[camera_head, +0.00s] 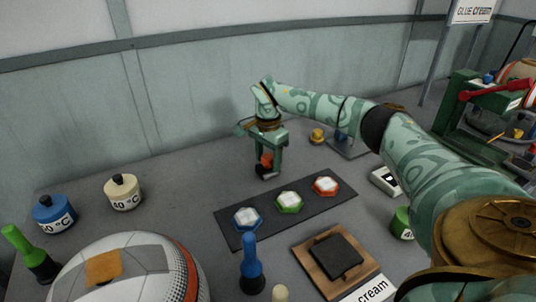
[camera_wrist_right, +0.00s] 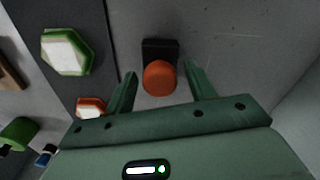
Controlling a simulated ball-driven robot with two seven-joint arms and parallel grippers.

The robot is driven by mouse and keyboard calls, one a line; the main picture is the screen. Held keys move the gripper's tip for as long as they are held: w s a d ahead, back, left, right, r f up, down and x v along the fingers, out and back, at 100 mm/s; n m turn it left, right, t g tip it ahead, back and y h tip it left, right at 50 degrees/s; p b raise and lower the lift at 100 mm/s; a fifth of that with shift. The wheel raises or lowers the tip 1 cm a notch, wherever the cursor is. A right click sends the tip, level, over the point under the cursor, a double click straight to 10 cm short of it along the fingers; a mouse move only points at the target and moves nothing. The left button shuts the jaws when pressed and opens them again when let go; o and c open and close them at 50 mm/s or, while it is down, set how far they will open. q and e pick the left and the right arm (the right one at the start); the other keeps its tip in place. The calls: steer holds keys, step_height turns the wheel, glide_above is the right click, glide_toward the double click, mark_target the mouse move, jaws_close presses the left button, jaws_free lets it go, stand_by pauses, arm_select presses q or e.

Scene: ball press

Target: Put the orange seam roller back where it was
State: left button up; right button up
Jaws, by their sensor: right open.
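The orange seam roller (camera_head: 266,159) stands upright on the grey table behind the dark mat, its black head down. In the right wrist view its round orange handle end (camera_wrist_right: 159,78) faces me, with the black head (camera_wrist_right: 160,48) beyond it. My right gripper (camera_head: 268,173) is open around it. In the wrist view the fingertips (camera_wrist_right: 161,73) are on either side of the handle, with a gap on each side. The gripper partly hides the roller in the head view. My left gripper is not in view.
The dark mat (camera_head: 328,209) holds blue, green and red hexagonal pieces. A blue roller (camera_head: 251,267), a green roller (camera_head: 31,254), a ball (camera_head: 128,270), a wooden board (camera_head: 305,254) and blue and cream pots stand around. Table left of the gripper is clear.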

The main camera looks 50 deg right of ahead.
mark_target(268, 155)
arm_select(q)
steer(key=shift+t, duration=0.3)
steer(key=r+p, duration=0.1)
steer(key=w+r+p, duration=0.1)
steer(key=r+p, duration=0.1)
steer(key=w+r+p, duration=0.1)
steer(key=p, duration=0.1)
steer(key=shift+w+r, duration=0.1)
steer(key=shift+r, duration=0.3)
arm_select(e)
step_height(268, 155, up, 12)
steer(key=shift+r, duration=0.15)
